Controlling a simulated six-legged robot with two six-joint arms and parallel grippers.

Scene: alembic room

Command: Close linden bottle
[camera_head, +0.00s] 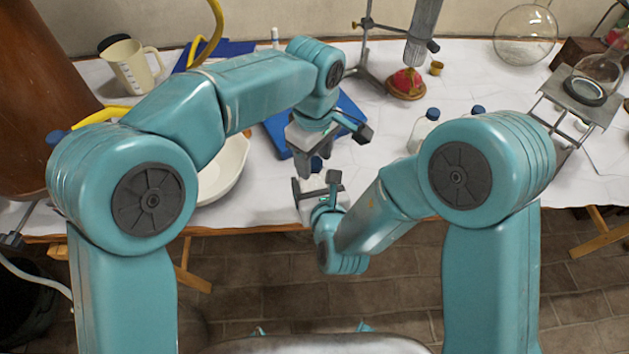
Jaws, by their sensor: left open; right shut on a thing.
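My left gripper (312,161) is open and points down near the table's front edge, left of the picture's centre. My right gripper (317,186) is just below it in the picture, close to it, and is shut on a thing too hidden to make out. A small dark blue shape shows between the two grippers; I cannot tell whether it is a cap or a finger. A clear bottle with a blue cap (432,115) stands on the table behind my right arm, partly hidden. I cannot tell which bottle is the linden bottle.
Another blue cap (478,109) shows behind my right arm. A white bowl (226,168) and a blue mat (275,128) lie near my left arm. A beige jug (130,66), a metal stand (367,50) and a round flask (525,36) stand farther back.

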